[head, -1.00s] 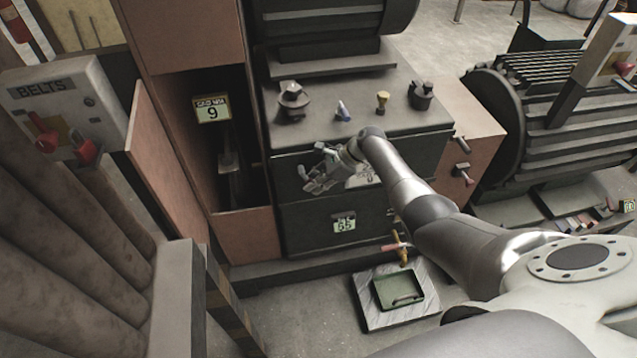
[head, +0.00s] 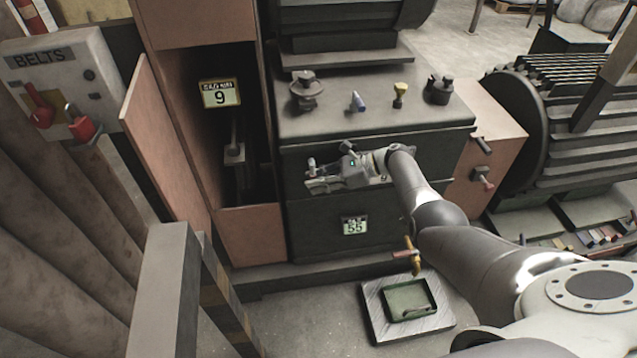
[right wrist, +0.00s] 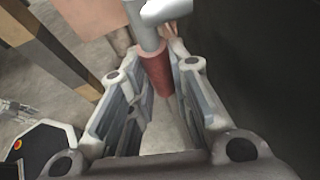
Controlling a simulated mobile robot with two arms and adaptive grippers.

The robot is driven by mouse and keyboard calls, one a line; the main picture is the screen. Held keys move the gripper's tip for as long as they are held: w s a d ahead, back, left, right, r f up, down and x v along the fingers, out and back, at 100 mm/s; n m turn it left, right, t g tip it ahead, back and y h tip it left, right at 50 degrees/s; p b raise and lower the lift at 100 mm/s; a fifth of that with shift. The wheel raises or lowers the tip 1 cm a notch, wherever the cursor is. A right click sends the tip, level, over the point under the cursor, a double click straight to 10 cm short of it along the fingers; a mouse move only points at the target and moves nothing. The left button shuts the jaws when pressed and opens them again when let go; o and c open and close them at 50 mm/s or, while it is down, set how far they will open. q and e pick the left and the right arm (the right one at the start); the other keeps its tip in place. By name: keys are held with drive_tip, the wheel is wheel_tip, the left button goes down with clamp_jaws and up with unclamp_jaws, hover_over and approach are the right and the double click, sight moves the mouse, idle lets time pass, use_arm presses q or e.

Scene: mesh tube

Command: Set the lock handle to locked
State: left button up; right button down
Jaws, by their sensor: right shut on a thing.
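My right gripper (head: 322,176) is in front of the upper dark panel of the machine cabinet, pointing left. In the right wrist view, a dull red grip (right wrist: 157,72) on a grey metal shaft (right wrist: 143,28) stands between the two fingertips. The gripper is shut on this handle. In the head view the handle is mostly hidden by the gripper, and its exact angle is hard to tell. No locked or unlocked marking can be read. My left gripper is not in view.
An open compartment (head: 238,185) with a "9" tag is left of the panel. A "55" tag (head: 354,226) is below the gripper. Knobs stand on the cabinet top (head: 375,116). A green tray (head: 410,298) lies on the floor. A BELTS box (head: 60,75) has red levers.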

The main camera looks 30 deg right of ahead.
drive_tip(key=c, duration=1.6)
unclamp_jaws()
drive_tip(key=v, duration=1.2)
